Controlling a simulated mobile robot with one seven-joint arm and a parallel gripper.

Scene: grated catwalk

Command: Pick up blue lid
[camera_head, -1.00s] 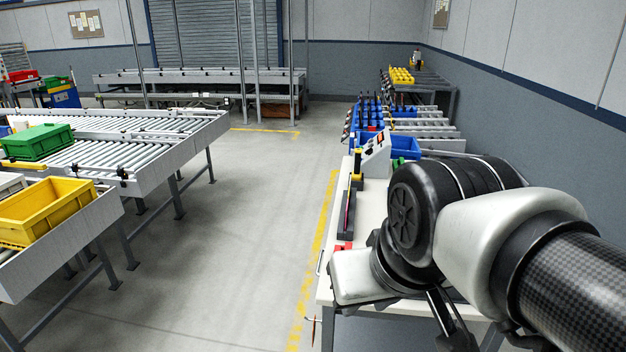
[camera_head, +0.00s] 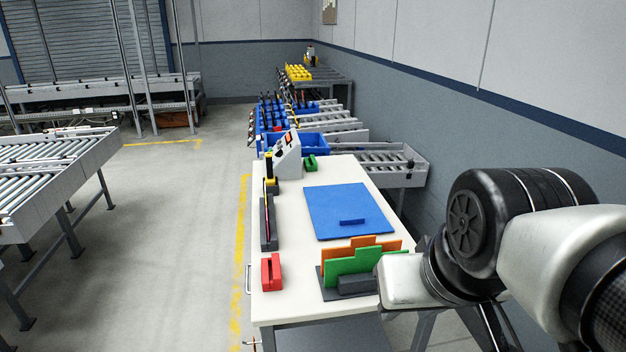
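The blue lid (camera_head: 335,203) is a flat blue panel with a small raised blue handle (camera_head: 352,221). It lies flat on the white table (camera_head: 290,308), right of the table's middle. My arm comes in from the right edge of the picture, in front of and to the right of the lid. My gripper (camera_head: 492,326) shows only in part as dark pieces below the arm, beyond the table's right side and apart from the lid. Its fingertips are not clear.
A rack with green and orange plates (camera_head: 352,262) stands between the lid and the table's front edge. A red block (camera_head: 271,272) is at front left. A dark holder (camera_head: 268,222) and control box (camera_head: 287,158) line the left side. Floor left of the table is free.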

